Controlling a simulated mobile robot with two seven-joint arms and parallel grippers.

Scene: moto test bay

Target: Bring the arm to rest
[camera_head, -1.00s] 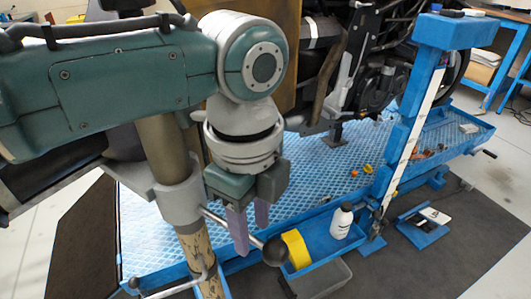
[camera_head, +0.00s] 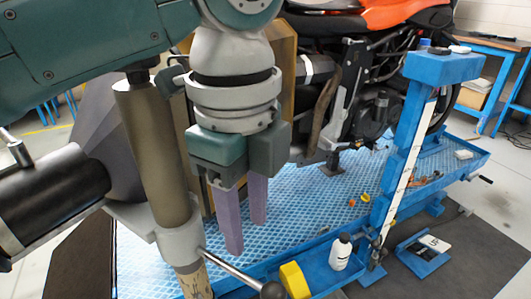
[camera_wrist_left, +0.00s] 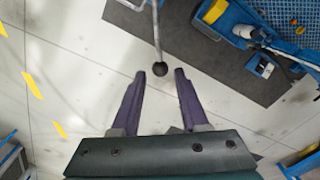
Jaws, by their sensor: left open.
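My left gripper (camera_head: 246,228) hangs pointing down near the middle of the head view, with its two purple fingers apart and nothing between them. In the left wrist view the fingers (camera_wrist_left: 164,72) are also parted and empty, with a lever's dark ball knob (camera_wrist_left: 160,69) showing near the gap between their tips. In the head view the same knob (camera_head: 272,290) is below and right of the fingers. My left arm (camera_head: 80,35) comes in from the upper left. My right gripper is not in either view.
A post with a clamp (camera_head: 180,245) and lever stands close left of the gripper. A blue lift platform (camera_head: 300,215) lies behind, under a motorcycle (camera_head: 365,20). A blue side tray (camera_head: 318,268) holds a white bottle (camera_head: 341,252) and a yellow piece (camera_head: 295,281). A blue column (camera_head: 405,150) stands right.

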